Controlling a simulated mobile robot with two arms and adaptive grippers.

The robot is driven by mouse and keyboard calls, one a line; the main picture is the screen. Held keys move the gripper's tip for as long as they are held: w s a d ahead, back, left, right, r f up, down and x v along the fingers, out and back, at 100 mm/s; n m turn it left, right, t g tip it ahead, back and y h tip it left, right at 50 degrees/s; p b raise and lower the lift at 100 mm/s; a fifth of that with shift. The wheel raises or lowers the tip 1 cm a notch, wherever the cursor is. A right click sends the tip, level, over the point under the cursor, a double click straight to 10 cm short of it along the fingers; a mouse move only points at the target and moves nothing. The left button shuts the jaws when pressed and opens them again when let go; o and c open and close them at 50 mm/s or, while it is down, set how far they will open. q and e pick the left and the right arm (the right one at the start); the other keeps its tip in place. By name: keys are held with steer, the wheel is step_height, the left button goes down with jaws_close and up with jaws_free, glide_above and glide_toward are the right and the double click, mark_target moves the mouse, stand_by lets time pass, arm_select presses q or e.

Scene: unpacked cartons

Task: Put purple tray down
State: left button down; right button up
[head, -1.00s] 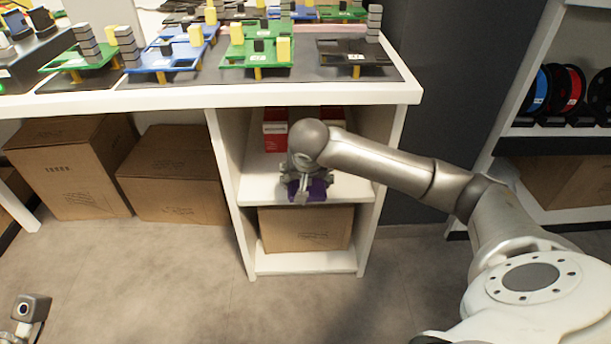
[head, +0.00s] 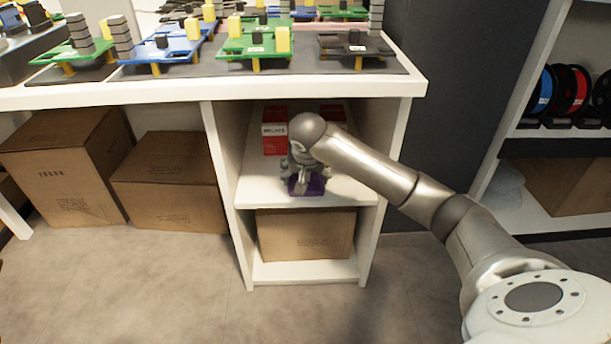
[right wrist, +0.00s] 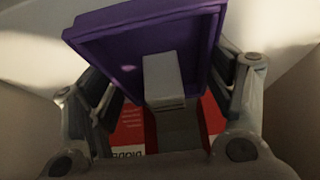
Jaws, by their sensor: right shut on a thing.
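The purple tray (head: 316,186) is inside the middle compartment of the white shelf unit (head: 300,191), near its front edge. It is mostly hidden behind my right gripper (head: 303,176), which is shut on it. Whether the tray touches the shelf board cannot be told. My left gripper is not in view.
Red-and-white boxes (head: 274,138) stand deeper in the same compartment. A cardboard box (head: 305,235) fills the compartment below. The tabletop (head: 300,91) above carries several circuit-board-like pieces. Upright panels bound the compartment on both sides.

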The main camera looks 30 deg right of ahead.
steer(key=o, duration=1.1)
steer(key=shift+f, duration=0.1)
